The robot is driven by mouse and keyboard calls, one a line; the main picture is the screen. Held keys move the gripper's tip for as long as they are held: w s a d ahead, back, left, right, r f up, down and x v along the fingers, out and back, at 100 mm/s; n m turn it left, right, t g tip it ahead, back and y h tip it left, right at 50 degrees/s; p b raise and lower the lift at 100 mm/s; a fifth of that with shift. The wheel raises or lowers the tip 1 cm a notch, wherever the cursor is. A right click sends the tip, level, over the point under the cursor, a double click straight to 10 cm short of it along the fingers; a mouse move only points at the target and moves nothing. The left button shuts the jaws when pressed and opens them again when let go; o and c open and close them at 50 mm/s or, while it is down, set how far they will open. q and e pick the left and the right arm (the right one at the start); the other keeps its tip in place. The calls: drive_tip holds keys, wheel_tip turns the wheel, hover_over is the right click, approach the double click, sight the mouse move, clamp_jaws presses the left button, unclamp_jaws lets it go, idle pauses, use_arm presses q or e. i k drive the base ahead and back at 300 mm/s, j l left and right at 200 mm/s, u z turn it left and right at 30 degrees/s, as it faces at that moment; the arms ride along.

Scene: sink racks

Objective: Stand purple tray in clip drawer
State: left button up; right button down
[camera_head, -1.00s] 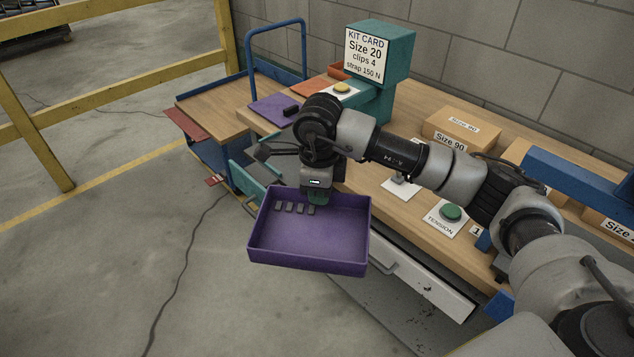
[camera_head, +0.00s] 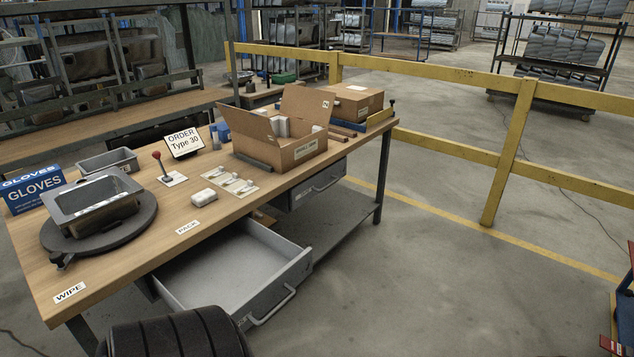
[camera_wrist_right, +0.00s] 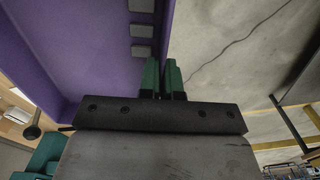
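The purple tray (camera_wrist_right: 95,45) shows only in the right wrist view, at the left, with several small grey clips (camera_wrist_right: 142,28) along its wall. My right gripper (camera_wrist_right: 161,78) has its green fingertips on either side of the tray's wall and appears shut on it. The head view does not show this tray or my right gripper. In the head view an empty grey drawer (camera_head: 232,265) stands pulled out under a wooden bench. A second drawer (camera_head: 318,185) is under the bench's far end. No label marks either as the clip drawer. My left gripper is not in view.
The bench (camera_head: 205,237) carries a grey sink (camera_head: 95,200) on a dark turntable, a gloves box (camera_head: 35,190), an order card (camera_head: 183,142) and an open carton (camera_head: 285,135). A yellow rail (camera_head: 450,165) stands behind. The floor to the right is mostly clear.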

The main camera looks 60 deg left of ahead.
sight(238, 284)
drive_tip(key=u, duration=1.75)
drive_tip(key=i+u, duration=0.4)
drive_tip(key=i+l+u, duration=0.2)
drive_tip(key=u, duration=0.25)
drive_tip(key=i+l+u, duration=0.4)
drive_tip(key=i+l, duration=0.1)
